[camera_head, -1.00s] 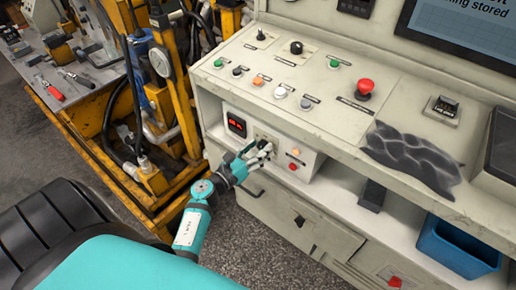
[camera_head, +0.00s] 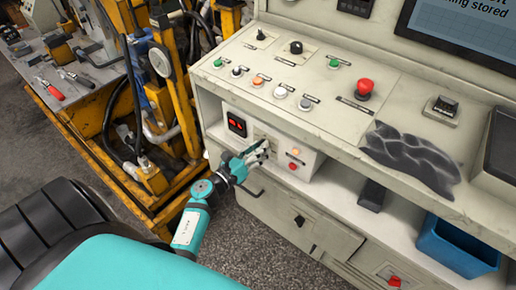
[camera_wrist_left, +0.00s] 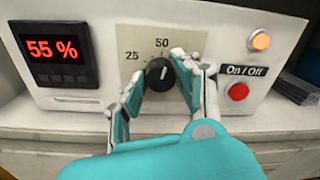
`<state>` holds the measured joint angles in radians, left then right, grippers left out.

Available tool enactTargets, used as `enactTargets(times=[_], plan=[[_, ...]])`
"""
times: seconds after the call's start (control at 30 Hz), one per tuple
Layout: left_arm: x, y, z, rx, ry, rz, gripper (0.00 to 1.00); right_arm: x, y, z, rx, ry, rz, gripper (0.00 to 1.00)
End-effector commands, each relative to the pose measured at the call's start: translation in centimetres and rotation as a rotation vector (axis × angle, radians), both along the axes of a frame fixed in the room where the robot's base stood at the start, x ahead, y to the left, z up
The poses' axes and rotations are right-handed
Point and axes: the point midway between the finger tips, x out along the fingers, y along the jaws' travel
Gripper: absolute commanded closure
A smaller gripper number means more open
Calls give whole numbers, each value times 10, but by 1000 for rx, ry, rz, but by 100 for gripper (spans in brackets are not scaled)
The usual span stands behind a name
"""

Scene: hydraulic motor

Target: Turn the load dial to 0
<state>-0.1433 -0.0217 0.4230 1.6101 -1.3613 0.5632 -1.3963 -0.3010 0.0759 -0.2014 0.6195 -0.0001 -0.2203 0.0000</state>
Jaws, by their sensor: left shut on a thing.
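The load dial (camera_wrist_left: 159,74) is a black knob with a white pointer line on a pale scale plate (camera_wrist_left: 133,40). The marks 25 and 50 show on the plate; the rest of the scale is hidden behind my fingers. The pointer stands near upright, tilted slightly right. A red display (camera_wrist_left: 53,50) left of it reads 55 %. My left gripper (camera_wrist_left: 160,88) is shut on the dial, one finger on each side. In the head view my left gripper (camera_head: 262,154) hides the dial. My right gripper is not in view.
A red On/Off button (camera_wrist_left: 238,92) and an orange lamp (camera_wrist_left: 261,41) sit right of the dial. The console top (camera_head: 320,103) with several buttons overhangs the dial box. A blue bin (camera_head: 455,250) stands on the shelf at right.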

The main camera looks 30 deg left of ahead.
Motion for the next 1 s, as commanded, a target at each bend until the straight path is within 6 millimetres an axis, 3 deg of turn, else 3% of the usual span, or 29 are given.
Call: enactTargets(times=[1.0], plan=[[0, 0, -1, -931, 75, 2, 100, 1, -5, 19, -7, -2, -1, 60]])
